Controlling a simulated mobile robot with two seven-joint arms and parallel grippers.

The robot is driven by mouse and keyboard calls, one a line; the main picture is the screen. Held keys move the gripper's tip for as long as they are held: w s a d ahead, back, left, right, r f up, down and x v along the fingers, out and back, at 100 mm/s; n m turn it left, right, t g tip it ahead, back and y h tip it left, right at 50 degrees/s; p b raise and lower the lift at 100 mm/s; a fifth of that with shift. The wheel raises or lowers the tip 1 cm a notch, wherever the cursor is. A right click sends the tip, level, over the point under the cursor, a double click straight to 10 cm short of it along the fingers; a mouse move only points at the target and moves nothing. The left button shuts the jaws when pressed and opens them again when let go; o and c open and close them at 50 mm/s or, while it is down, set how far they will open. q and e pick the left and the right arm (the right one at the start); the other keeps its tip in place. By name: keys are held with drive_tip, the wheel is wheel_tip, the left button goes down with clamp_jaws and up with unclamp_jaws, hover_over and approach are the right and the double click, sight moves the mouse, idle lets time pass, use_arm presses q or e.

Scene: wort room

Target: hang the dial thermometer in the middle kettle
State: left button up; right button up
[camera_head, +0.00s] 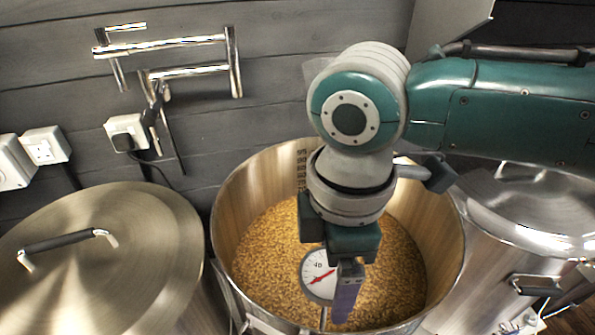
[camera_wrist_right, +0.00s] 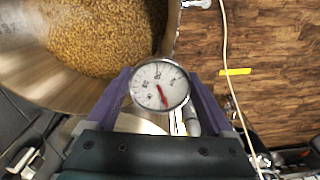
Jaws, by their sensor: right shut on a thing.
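The dial thermometer (camera_head: 318,275) has a round white face, a red needle and a metal rim. In the head view it is in front of the open middle kettle (camera_head: 238,201), which holds pale grain. My right gripper (camera_head: 340,290) is shut on the thermometer, over the near part of the kettle opening in the head view. The right wrist view shows the dial (camera_wrist_right: 159,86) between the two purple fingers, with the kettle wall (camera_wrist_right: 40,70) and grain beyond. A short piece of stem shows below the dial; the rest is hidden. My left gripper is not in view.
A lidded kettle (camera_head: 150,240) stands at the left and another lidded kettle (camera_head: 520,215) at the right. A metal wall bracket (camera_head: 185,72) and sockets (camera_head: 45,146) are on the grey plank wall. A pale cable (camera_wrist_right: 228,75) shows near the wooden floor (camera_wrist_right: 275,40).

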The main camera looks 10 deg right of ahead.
drive_tip(key=shift+f, duration=0.1)
idle(0.4)
drive_tip(key=shift+f+b, duration=0.5)
drive_tip(key=shift+f, duration=0.05)
drive_tip(key=shift+f+b, duration=1.15)
drive_tip(key=shift+f, duration=0.55)
wheel_tip(320, 180, down, 2)
drive_tip(key=shift+f+b, duration=0.2)
drive_tip(key=shift+b, duration=0.8)
drive_tip(key=shift+f, duration=0.25)
